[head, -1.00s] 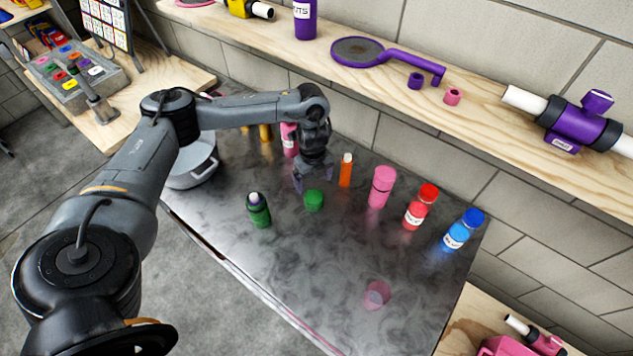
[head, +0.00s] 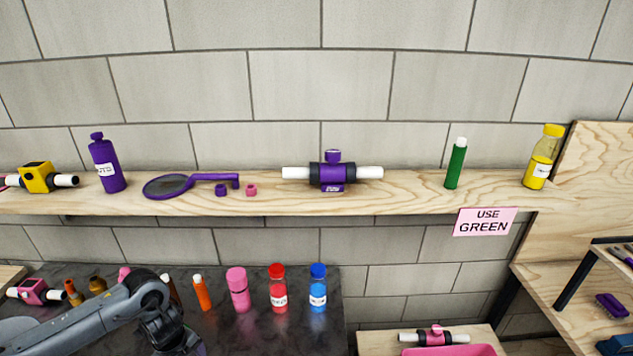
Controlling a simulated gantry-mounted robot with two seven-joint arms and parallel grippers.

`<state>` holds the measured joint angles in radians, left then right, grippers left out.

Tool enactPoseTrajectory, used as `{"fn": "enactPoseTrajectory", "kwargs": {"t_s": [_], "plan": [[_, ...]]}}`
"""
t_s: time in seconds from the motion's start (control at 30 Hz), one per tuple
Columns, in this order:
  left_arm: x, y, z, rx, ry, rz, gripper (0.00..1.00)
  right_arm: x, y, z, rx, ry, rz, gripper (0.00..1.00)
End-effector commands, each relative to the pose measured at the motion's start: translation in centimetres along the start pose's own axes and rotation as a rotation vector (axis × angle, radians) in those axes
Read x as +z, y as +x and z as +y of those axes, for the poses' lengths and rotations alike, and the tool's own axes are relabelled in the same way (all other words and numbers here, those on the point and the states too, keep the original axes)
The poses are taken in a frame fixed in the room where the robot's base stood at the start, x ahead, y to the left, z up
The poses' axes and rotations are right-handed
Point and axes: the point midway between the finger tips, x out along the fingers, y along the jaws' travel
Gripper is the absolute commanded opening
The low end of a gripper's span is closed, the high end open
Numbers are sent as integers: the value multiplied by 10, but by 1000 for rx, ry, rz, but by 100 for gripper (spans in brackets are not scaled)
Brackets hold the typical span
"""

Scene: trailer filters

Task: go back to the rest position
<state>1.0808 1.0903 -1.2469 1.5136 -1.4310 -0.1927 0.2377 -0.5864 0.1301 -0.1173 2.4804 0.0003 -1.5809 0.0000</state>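My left arm comes in from the lower left of the head view, over the dark table (head: 240,332). My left gripper (head: 192,349) points down at the bottom edge, where the frame cuts off its fingers. Whether it is open or shut does not show. An orange marker-like tube (head: 202,293) stands just behind it to the right. A pink bottle (head: 238,290), a red bottle (head: 278,289) and a blue bottle (head: 318,288) stand farther right. My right arm and gripper are not in view.
A wooden shelf (head: 400,199) on the wall holds a purple bottle (head: 105,164), a purple strainer-like tool (head: 168,186), a purple valve (head: 333,173), a green tube (head: 456,164) and a yellow bottle (head: 541,160). A pink "USE GREEN" sign (head: 485,222) hangs below.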

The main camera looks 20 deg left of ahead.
Motion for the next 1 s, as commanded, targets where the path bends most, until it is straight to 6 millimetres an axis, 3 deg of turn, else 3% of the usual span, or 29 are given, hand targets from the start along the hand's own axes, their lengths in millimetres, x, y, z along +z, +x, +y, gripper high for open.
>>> {"fn": "enactPoseTrajectory", "kwargs": {"t_s": [0.3, 0.5, 0.83, 1.0], "plan": [[-98, 13, -36, -10, 155, 83, 91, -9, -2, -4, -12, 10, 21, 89], [-169, 17, -50, -16, 263, 141, 91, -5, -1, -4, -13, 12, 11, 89], [-282, 15, -58, -24, 432, 231, 91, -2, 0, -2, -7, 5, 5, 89], [-314, 34, -52, -123, 425, 283, 91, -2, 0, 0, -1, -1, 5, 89]]}}
